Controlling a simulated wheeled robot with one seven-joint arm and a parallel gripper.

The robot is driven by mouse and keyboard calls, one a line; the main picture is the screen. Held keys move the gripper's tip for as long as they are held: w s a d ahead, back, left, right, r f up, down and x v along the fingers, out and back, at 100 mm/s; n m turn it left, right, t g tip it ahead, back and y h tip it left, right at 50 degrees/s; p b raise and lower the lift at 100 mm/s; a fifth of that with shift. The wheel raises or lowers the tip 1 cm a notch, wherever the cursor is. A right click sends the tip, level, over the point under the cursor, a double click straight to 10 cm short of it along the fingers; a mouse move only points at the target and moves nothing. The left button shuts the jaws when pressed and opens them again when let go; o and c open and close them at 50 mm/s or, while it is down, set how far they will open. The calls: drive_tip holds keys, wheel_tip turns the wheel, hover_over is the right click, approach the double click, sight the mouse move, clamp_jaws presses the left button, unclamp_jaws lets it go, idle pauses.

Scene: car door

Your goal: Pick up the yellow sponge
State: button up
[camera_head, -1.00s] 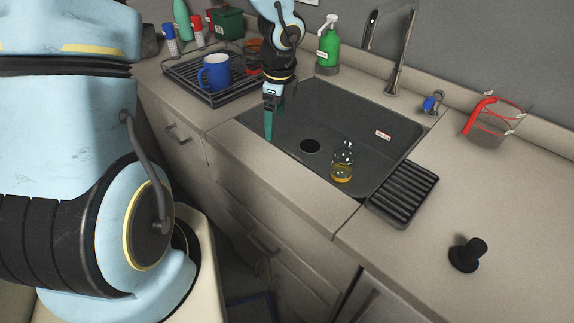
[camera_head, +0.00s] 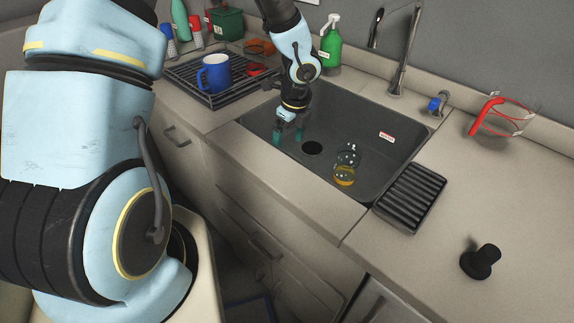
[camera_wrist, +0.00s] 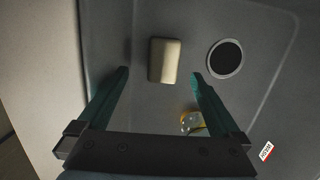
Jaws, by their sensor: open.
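A pale yellow sponge (camera_wrist: 164,60) lies on the sink floor in the wrist view, beside the round drain (camera_wrist: 226,59). It lies ahead of my fingertips, roughly between their lines. My gripper (camera_wrist: 158,74) is open and empty, with one teal finger on each side. In the head view my gripper (camera_head: 287,137) points down into the left part of the dark sink (camera_head: 375,160), left of the drain. The sponge cannot be made out in the head view.
A glass with yellow liquid (camera_head: 345,172) stands in the sink, right of the drain. A blue mug (camera_head: 214,74) sits on the drying rack (camera_head: 190,88) to the left. The sink's front edge is close to my gripper.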

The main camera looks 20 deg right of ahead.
wheel_tip(320, 180, down, 3)
drive_tip(key=shift+w+r, duration=0.1)
drive_tip(key=shift+w, duration=0.05)
drive_tip(key=shift+w+d+f+p, duration=0.1)
drive_tip(key=shift+w+f+p, duration=0.1)
drive_tip(key=shift+f, duration=0.7)
drive_tip(key=shift+w+a+f+p, duration=0.1)
drive_tip(key=shift+f+p, duration=0.05)
drive_tip(key=shift+f, duration=0.7)
drive_tip(key=shift+w+d+f+p, duration=0.1)
drive_tip(key=shift+f+p, duration=0.1)
drive_tip(key=shift+f, duration=0.7)
drive_tip(key=c, duration=1.5)
wheel_tip(320, 180, up, 10)
drive_tip(key=o, duration=0.8)
drive_tip(key=c, duration=0.5)
